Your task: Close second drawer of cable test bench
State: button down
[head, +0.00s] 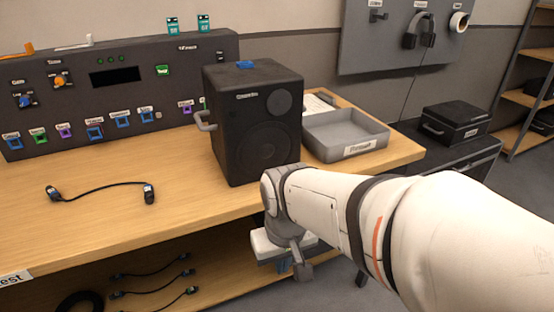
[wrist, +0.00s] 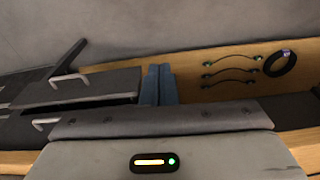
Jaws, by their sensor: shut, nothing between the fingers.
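The wooden cable test bench (head: 100,220) fills the left of the head view, with a label ending in "est" on its front edge. In the wrist view, dark drawer fronts show at the left, one with a pale handle (wrist: 70,82) and another with a handle (wrist: 46,122) nearer the picture's bottom. One front seems to stand out from the other; how far each is open I cannot tell. My gripper (wrist: 159,85) is shut and empty, its blue fingers together beside the drawer fronts. In the head view it (head: 284,266) hangs below the bench's front edge; the drawers are hidden by my arm.
A black speaker (head: 252,125), a grey tray (head: 345,135) and a short cable (head: 100,188) are on the benchtop. Several cables (head: 150,275) and a black coil (head: 82,302) lie on the lower shelf. A black case (head: 455,122) stands at the right.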

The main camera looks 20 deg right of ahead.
jog(key=w+d+f+m+t+y+b, duration=0.2)
jog(key=d+f+m+y+b, duration=0.35)
jog(key=f+m+y, duration=0.85)
jog(key=s+d+f+m+t+h+b, duration=0.1)
jog(key=d+m+t+h+b, duration=0.1)
jog(key=d+m+t+h, duration=0.7)
jog(key=s+d+f+m+t+h+b, duration=0.1)
jog(key=s+d+m+t+h+b, duration=0.15)
jog(key=d+m+t, duration=0.75)
jog(key=shift+w+d+r+m+g+h+b, duration=0.1)
jog(key=shift+w+d+m+g+h+b, duration=0.4)
jog(key=shift+w, duration=1.95)
jog(key=shift+w+d+m+g+y+b, duration=0.2)
jog(key=shift+w+d+g+b, duration=0.65)
jog(key=shift+w, duration=1.65)
jog(key=shift+w+d+r+m+g+h+b, duration=0.1)
jog(key=shift+w+d+m+g+h+b, duration=0.5)
jog(key=shift+w, duration=1.85)
jog(key=shift+y, duration=0.25)
